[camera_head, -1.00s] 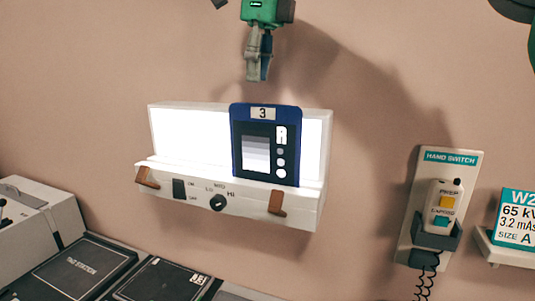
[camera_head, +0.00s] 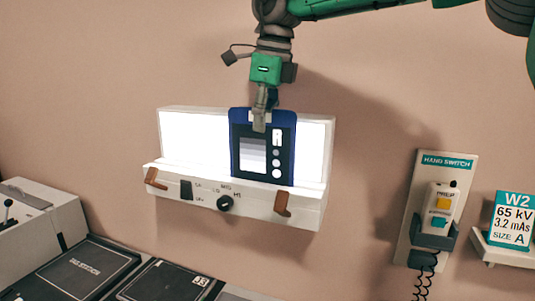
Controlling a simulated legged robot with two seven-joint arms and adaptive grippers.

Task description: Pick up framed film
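The framed film (camera_head: 284,152) has a blue border and a dark face with a grey step patch and white marks. It stands upright against the lit panel of a white viewing box (camera_head: 185,135), right of its middle. My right gripper (camera_head: 260,122) comes down from above at the film's top edge. One finger lies in front of the film and covers its number label. The other finger is hidden, so I cannot tell whether they are closed on the film. My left gripper is not in view.
The viewing box has a knob (camera_head: 225,204), a switch and two brown clips on its front ledge. A hand switch (camera_head: 439,208) with a coiled cord and a W2 card (camera_head: 513,222) on a shelf are at the right. Dark panels (camera_head: 82,268) lie at the lower left.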

